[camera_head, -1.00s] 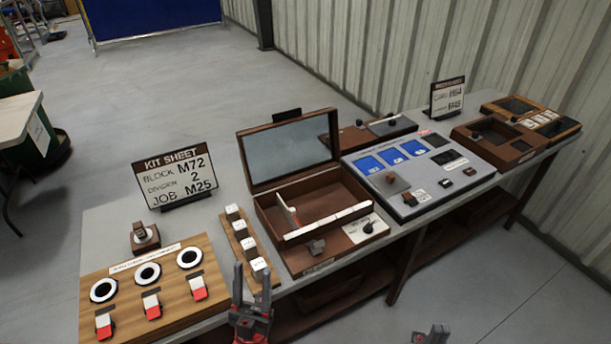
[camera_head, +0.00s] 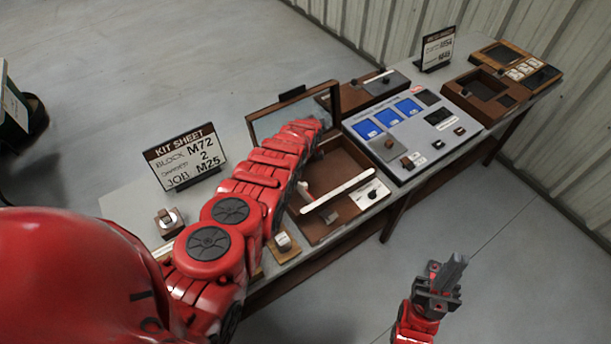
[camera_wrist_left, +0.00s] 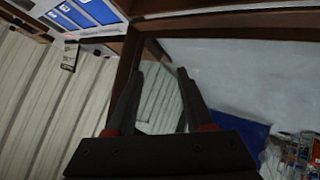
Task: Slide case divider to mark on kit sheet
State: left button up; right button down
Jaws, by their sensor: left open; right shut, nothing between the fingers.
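The kit sheet (camera_head: 185,157) stands at the bench's left and reads block M72, divider 2, job M25. The open wooden case (camera_head: 352,160) has its glass-like lid (camera_head: 268,122) raised at the back. A pale upright piece, seemingly the divider (camera_head: 303,189), shows at the case's left, partly behind my left arm. A white strip (camera_head: 345,192) runs along the case front. My left arm reaches over the case; its fingers are hidden in the head view. In the left wrist view my left gripper (camera_wrist_left: 159,74) is open and empty before the lid. My right gripper (camera_head: 455,270) is shut and empty, off the bench front.
A grey panel with blue screens (camera_head: 415,135) stands right of the case. Beyond it are wooden boxes (camera_head: 485,95) and a second sign (camera_head: 437,48). A small block with a knob (camera_head: 170,220) sits below the kit sheet. My left arm hides much of the left bench.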

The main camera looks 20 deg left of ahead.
pick_arm(q)
jog(key=s+r+n+g+p, duration=0.1)
jog(key=s+r+g, duration=0.2)
jog(key=s+g, duration=0.15)
jog(key=n+g+p, duration=0.2)
jog(key=g, duration=0.4)
send_near(304, 184)
jog(key=f+b, duration=0.1)
jog(key=b, duration=0.3)
jog(key=f+b, duration=0.1)
jog(key=b, duration=0.3)
jog(key=f+b, duration=0.1)
jog(key=b, duration=0.3)
jog(key=shift+s+a+f+h, duration=0.1)
jog(key=shift+a+f+h, duration=0.05)
jog(key=shift+a+h, duration=0.15)
jog(key=shift+f, duration=0.35)
notch_tip(304, 184, down, 3)
jog(key=shift+f+p, duration=0.25)
jog(key=shift+p, duration=0.6)
jog(key=shift+f, duration=0.55)
jog(key=shift+d, duration=0.1)
grip_shut()
